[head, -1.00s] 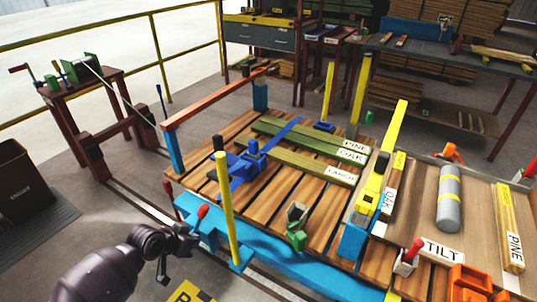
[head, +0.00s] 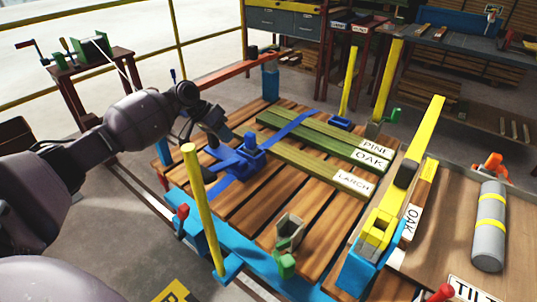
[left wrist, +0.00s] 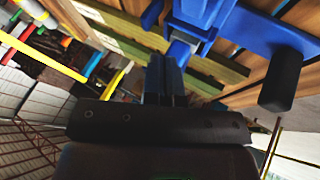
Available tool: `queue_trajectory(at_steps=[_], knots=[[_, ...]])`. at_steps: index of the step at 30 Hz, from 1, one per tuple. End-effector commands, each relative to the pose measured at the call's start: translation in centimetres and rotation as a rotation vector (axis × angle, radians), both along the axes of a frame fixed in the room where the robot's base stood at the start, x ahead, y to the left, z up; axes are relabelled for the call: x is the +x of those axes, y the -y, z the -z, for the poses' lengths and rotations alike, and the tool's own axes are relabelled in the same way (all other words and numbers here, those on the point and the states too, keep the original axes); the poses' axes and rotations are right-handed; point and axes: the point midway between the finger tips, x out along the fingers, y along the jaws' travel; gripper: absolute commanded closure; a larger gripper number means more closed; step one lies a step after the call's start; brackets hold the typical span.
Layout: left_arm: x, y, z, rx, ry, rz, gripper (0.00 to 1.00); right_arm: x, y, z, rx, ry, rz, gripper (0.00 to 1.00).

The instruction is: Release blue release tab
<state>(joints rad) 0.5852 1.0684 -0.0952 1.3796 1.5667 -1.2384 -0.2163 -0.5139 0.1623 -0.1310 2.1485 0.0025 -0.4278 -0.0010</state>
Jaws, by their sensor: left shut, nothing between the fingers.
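The blue strap buckle (head: 240,160) sits on the slatted deck, across the LARCH board's left end. A small raised blue block on it (head: 250,141) may be the release tab. My left gripper (head: 225,133) is shut and empty, just above and left of the buckle. I cannot tell whether the fingertips touch the buckle. My right gripper is not in view.
A yellow post (head: 200,205) stands at the deck's near left edge, close to my left arm. A rust-red rail (head: 245,70) runs behind the arm. PINE, OAK and LARCH boards (head: 310,165) lie right of the buckle. The front deck slats are mostly clear.

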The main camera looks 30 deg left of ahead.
Motion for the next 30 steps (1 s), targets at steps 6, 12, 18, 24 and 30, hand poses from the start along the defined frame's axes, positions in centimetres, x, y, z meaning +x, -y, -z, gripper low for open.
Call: queue_trajectory(at_steps=[6,12,18,24,30], knots=[[0.6,-0.5,-0.1,-0.016,-0.016,0.005,1.0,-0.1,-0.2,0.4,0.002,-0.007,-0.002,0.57],[0.6,-0.5,-0.4,-0.016,-0.013,0.006,1.0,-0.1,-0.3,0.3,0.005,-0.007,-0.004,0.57],[0.7,-0.2,0.2,-0.017,-0.015,0.006,1.0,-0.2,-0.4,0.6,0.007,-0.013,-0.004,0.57],[1.5,1.0,2.4,-0.019,-0.02,0.006,1.0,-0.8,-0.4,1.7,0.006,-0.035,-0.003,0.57],[2.6,2.7,5.3,-0.017,-0.021,0.006,1.0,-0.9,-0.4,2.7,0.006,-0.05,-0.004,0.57]])
